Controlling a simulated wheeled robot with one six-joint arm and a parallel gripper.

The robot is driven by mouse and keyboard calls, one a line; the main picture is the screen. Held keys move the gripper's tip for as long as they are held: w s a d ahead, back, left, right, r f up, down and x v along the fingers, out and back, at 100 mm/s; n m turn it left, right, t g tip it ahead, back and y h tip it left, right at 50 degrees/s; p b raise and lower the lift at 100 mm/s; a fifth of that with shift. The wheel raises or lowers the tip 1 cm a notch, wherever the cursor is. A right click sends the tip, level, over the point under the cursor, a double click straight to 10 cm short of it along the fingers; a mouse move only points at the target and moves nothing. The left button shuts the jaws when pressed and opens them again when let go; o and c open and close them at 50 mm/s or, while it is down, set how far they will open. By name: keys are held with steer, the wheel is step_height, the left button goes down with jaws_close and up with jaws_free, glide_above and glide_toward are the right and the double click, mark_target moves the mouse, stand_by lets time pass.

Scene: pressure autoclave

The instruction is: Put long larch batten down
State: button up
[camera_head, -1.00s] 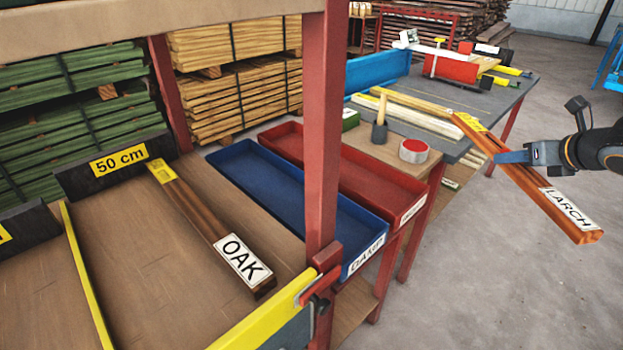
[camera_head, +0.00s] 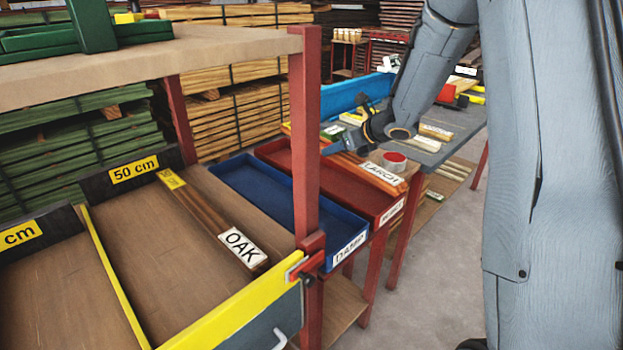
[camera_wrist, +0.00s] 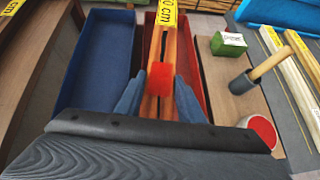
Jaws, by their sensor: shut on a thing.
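The long larch batten (camera_head: 378,170) is reddish brown, with a white LARCH label on its near end. My gripper (camera_head: 335,150) is shut on it and holds it over the red tray (camera_head: 409,192). In the wrist view the batten (camera_wrist: 172,55) runs lengthwise between my fingers (camera_wrist: 158,97), with a yellow length label at its far end and the red tray (camera_wrist: 198,88) beneath and beside it. A red patch shows on it between the fingers. I cannot tell whether the batten touches the tray.
A blue tray (camera_head: 262,181) lies left of the red one. A red-and-white round tin (camera_head: 394,158), a mallet (camera_wrist: 262,70) and a green box (camera_wrist: 228,43) stand on the right.

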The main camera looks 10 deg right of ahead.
steer(key=n+y+p, duration=0.1)
steer(key=p, duration=0.5)
glide_above(324, 182)
step_height(324, 182, down, 5)
steer(key=shift+g, duration=0.3)
steer(key=shift+f+p, duration=1.35)
steer(key=shift+f, duration=3.6)
steer(key=shift+f, duration=0.15)
steer(key=o, duration=1.4)
steer(key=shift+c, duration=0.2)
